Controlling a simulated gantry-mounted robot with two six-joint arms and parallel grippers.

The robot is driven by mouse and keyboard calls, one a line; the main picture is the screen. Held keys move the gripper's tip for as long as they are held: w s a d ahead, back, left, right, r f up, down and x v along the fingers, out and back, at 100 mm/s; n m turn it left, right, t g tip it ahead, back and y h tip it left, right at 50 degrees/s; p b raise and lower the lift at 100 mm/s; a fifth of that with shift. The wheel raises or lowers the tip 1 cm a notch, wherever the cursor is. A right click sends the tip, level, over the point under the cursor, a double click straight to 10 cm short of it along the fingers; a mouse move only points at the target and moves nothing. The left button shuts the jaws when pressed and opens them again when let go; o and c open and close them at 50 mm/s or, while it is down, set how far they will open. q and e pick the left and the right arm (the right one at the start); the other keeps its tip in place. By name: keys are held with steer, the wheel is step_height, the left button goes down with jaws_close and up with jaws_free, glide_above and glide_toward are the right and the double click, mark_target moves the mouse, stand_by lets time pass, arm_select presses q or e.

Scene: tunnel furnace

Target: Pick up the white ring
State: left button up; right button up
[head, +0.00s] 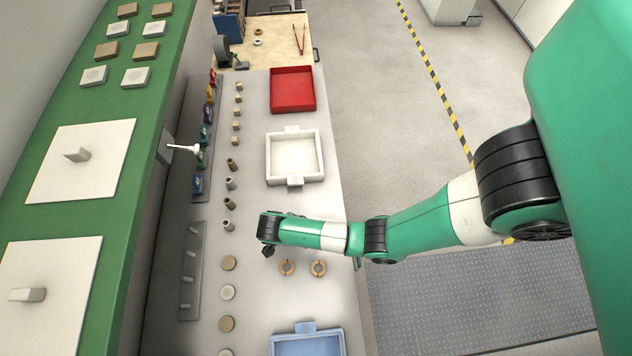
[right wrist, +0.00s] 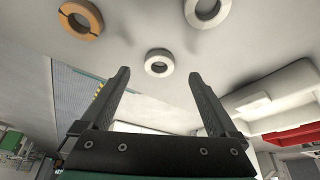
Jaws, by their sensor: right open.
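My right gripper (right wrist: 160,78) is open, pointing down at the grey table. In the right wrist view a small closed white ring (right wrist: 159,62) lies flat on the table, between the lines of the two fingers and just past their tips, not held. A larger whitish ring with a gap (right wrist: 207,10) lies beyond it to the right. A tan ring with a gap (right wrist: 80,18) lies to the upper left. In the head view my right gripper (head: 268,249) is over the table's middle, and the white rings are hidden by my arm. My left gripper is not in view.
Two tan split rings (head: 287,267) (head: 319,268) lie close to the gripper. A white tray (head: 294,157), a red tray (head: 292,90) and a blue tray (head: 307,343) stand along the right side. Small cylinders and discs line the left, beside a grey peg rack (head: 191,272).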

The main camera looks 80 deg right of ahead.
steer(key=x, duration=0.4)
steer(key=shift+s+d+f+b, duration=0.1)
steer(key=shift+s+b, duration=0.05)
steer(key=shift+b, duration=0.2)
jaws_close()
